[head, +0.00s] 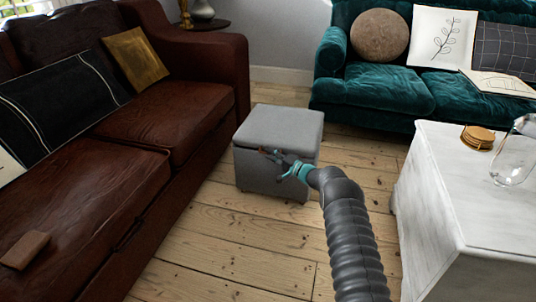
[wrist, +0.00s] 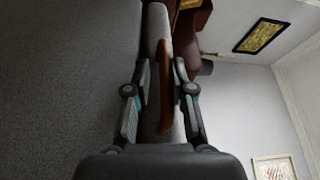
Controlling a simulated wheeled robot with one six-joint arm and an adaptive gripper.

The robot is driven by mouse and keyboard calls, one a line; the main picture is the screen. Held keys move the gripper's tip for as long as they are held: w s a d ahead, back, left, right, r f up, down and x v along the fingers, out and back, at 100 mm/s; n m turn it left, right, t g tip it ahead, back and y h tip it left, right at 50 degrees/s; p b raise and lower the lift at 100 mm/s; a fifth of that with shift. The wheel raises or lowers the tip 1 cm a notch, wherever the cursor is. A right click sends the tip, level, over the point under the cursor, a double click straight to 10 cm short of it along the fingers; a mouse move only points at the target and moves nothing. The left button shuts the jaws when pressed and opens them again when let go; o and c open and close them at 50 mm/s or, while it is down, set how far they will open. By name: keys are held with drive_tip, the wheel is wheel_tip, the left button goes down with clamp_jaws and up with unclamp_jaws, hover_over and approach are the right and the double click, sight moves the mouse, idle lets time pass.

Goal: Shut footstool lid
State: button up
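The grey footstool (head: 262,172) stands on the floorboards between the two sofas. Its lid (head: 285,122) looks level on top in the head view, and I see no clear gap under it. My gripper (head: 272,154) is in front of the footstool's near side, close below the lid's front edge, and hides part of it. In the wrist view my gripper (wrist: 160,95) has its fingers apart, with a narrow brown strip (wrist: 165,75) between them. Gaps show beside the strip. A dark grey surface, seemingly the footstool, fills the left of the wrist view.
A brown leather sofa (head: 150,120) runs along the left, with a small brown block (head: 25,250) on its seat. A teal sofa (head: 385,92) stands behind. A white table (head: 440,200) with coasters (head: 477,138) and a glass jug (head: 512,165) is at right. Floor in front is clear.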

drive_tip(key=shift+d+f, duration=0.2)
drive_tip(key=shift+d, duration=0.2)
drive_tip(key=shift+s+d, duration=0.2)
drive_tip(key=shift+s, duration=0.05)
drive_tip(key=v, duration=1.1)
drive_tip(key=shift+d, duration=0.2)
